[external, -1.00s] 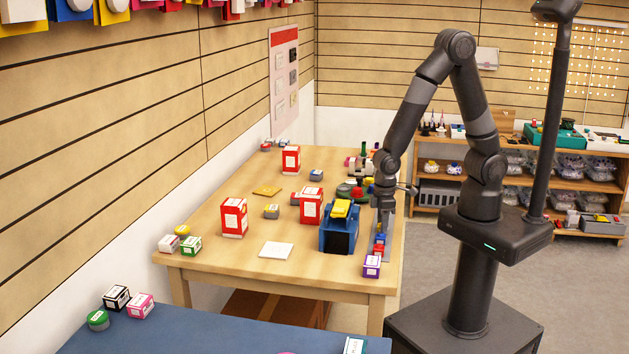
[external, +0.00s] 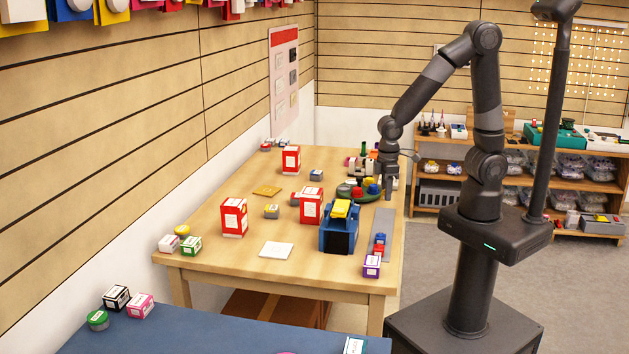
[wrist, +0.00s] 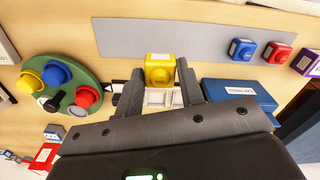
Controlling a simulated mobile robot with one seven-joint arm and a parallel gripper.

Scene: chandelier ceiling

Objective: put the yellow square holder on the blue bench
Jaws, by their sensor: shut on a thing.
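In the wrist view the yellow square holder (wrist: 159,66), a small square block with a round raised middle, sits between the fingertips of my gripper (wrist: 160,75). My gripper is shut on it. In the external view my gripper (external: 389,193) points down over the far end of a grey strip on the wooden table; the holder does not show clearly there. The blue bench (external: 215,335) is at the bottom left of the external view, nearer the camera than the table and apart from my gripper.
A green round tray (wrist: 85,75) carries coloured knobs. Small boxes (external: 117,298) and a green-lidded jar sit on the bench's left; its middle looks clear.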

